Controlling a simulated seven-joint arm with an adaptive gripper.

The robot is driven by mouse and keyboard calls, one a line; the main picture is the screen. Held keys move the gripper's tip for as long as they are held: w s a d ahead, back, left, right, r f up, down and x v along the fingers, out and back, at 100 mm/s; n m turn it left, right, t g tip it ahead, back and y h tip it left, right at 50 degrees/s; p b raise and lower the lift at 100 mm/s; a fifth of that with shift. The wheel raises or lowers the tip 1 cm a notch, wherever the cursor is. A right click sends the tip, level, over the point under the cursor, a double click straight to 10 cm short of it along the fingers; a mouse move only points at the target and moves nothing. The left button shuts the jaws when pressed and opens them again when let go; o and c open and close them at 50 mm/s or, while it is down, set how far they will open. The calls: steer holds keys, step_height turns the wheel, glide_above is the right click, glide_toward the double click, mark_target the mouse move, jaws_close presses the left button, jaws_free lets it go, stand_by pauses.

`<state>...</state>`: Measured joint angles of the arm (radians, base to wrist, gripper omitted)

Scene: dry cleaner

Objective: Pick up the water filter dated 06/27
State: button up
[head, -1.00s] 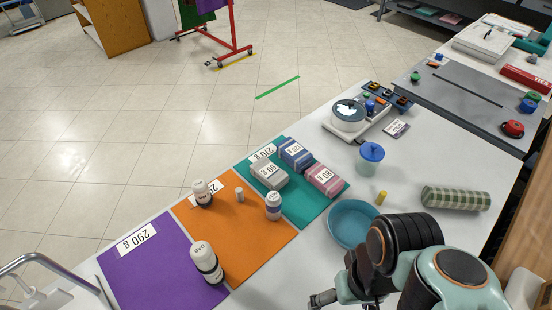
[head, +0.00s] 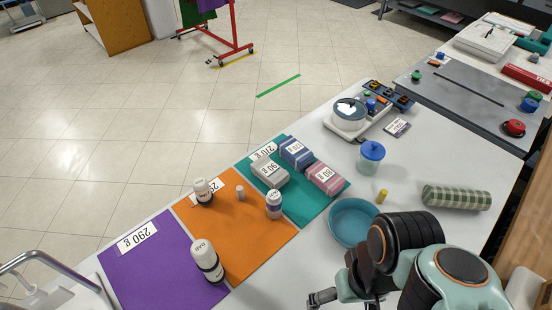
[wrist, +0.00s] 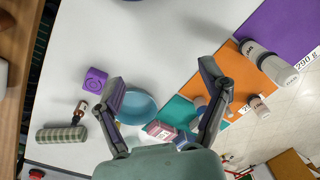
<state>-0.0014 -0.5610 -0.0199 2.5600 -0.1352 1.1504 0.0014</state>
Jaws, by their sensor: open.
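No object shows a readable 06/27 date, so I cannot tell which one is the water filter. In the wrist view a purple block with a round mark (wrist: 95,80) lies on the white table, left of my gripper (wrist: 160,76). A small dark bottle with a red part (wrist: 80,109) is beside it. My gripper is open and empty, with its two fingers spread above the table. In the head view my gripper (head: 322,298) is at the bottom, partly cut off, and my arm hides the table behind it.
A blue bowl (head: 335,216), a yellow cylinder (head: 382,196), a blue-lidded jar (head: 371,158) and a green checked roll (head: 456,197) stand near my arm. Bottles stand on the orange mat (head: 245,255); blocks lie on the teal mat (head: 300,213). The purple mat (head: 160,270) has bare room.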

steer(key=w+r+n+t, duration=0.2)
steer(key=w+r+t, duration=0.3)
steer(key=w, duration=0.8)
steer(key=n+g, duration=0.2)
steer(key=g, duration=0.1)
glide_above(273, 194)
steer(key=w+d, duration=0.2)
step_height(273, 194, down, 13)
steer(key=shift+n+g+h, duration=0.4)
steer(key=shift+n+g, duration=0.2)
steer(key=shift+g, duration=0.3)
steer(key=f, duration=0.3)
steer(key=s+a+f, duration=0.1)
steer(key=f, duration=0.2)
steer(key=s+a+f, duration=0.1)
steer(key=f, duration=0.2)
step_height(273, 194, down, 6)
steer(key=shift+r, duration=0.15)
steer(key=c, duration=1.3)
